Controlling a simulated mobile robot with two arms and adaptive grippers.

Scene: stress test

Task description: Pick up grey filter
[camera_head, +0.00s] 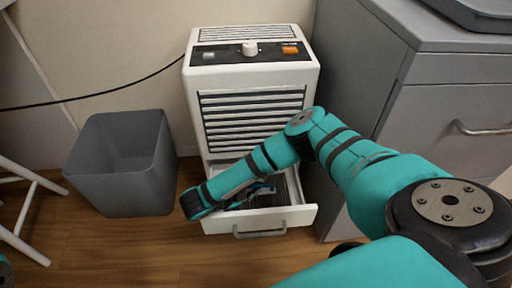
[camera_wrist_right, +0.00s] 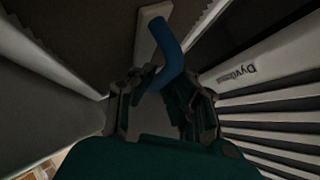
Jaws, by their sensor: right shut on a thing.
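A white dehumidifier (camera_head: 252,80) stands against the wall with its bottom drawer (camera_head: 300,214) pulled open. A dark grey ribbed filter (camera_head: 282,190) lies in the drawer, partly hidden by my right arm. My right gripper (camera_head: 262,188) is down inside the drawer, mostly hidden behind my arm. In the right wrist view, its fingers (camera_wrist_right: 160,105) are shut on a curved blue handle (camera_wrist_right: 165,50). The handle runs up to a pale strip (camera_wrist_right: 150,22) on a dark surface, which looks like the filter. My left gripper is not in view.
A grey open bin (camera_head: 120,165) stands left of the dehumidifier. A grey cabinet (camera_head: 440,100) stands close on the right. White stool legs (camera_head: 22,205) are at the far left. The wooden floor (camera_head: 130,250) in front is clear.

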